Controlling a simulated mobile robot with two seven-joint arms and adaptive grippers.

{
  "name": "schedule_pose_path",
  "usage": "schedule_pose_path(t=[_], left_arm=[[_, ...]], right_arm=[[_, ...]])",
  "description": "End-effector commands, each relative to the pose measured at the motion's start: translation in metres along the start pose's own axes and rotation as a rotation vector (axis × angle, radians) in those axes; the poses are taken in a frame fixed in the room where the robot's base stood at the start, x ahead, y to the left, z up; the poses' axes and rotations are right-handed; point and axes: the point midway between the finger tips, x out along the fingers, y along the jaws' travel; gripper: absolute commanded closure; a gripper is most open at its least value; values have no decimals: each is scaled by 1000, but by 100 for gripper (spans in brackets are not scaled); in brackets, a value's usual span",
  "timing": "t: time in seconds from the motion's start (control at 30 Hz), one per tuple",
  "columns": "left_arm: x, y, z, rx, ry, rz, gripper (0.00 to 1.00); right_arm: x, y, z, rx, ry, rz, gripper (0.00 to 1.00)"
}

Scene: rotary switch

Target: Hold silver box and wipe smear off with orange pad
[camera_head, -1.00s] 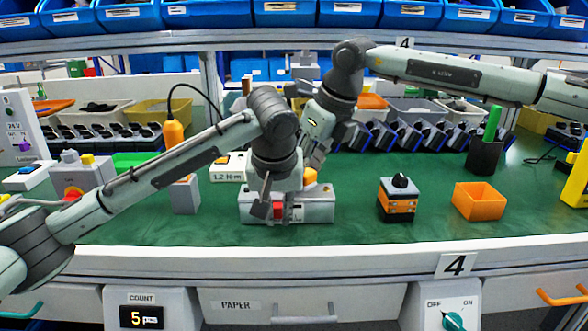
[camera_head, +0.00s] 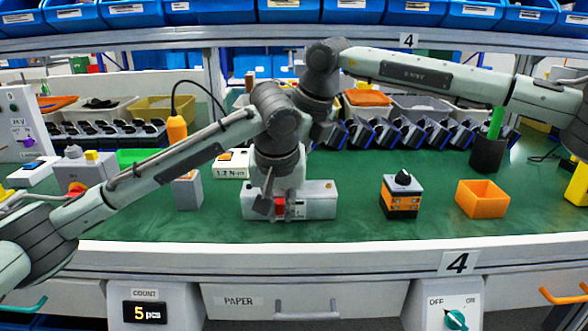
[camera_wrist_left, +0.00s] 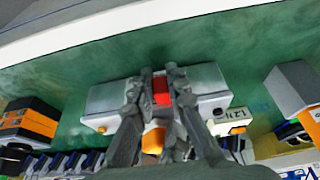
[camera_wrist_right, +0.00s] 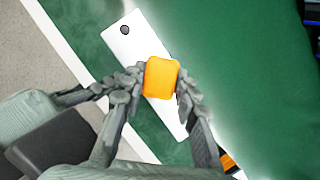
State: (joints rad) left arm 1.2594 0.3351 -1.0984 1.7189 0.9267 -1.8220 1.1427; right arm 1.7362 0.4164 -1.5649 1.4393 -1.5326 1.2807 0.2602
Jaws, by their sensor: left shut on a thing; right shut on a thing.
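The silver box (camera_head: 318,201) lies on the green bench top. My left gripper (camera_head: 280,208) is shut on it at the red part (camera_wrist_left: 161,91) on its near side. The orange pad (camera_wrist_right: 161,77) is between the fingers of my right gripper (camera_wrist_right: 158,88), which is shut on it. In the right wrist view the pad is over the box's pale top (camera_wrist_right: 150,42); I cannot tell whether it touches. In the head view the left arm hides the pad. A dark round spot (camera_wrist_right: 125,30) shows near one end of the top. I cannot make out a smear.
A black-and-orange block with a knob (camera_head: 401,196) and an orange open bin (camera_head: 482,199) stand to the right. A grey block (camera_head: 187,191) and a torque display (camera_head: 232,165) stand to the left. The bench between box and knob block is clear.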

Motion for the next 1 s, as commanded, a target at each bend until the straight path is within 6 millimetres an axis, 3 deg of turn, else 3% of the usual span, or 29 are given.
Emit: schedule_pose_path(t=[0.23, 0.57, 1.0], left_arm=[[-2, 6, 1, 13, 3, 10, 100], [-2, 8, 3, 23, 2, 14, 100], [-1, 5, 2, 14, 0, 9, 100]], right_arm=[[9, 24, 14, -9, -2, 13, 100], [9, 27, 15, -6, -3, 19, 100], [-31, 23, 32, -5, -6, 10, 100]])
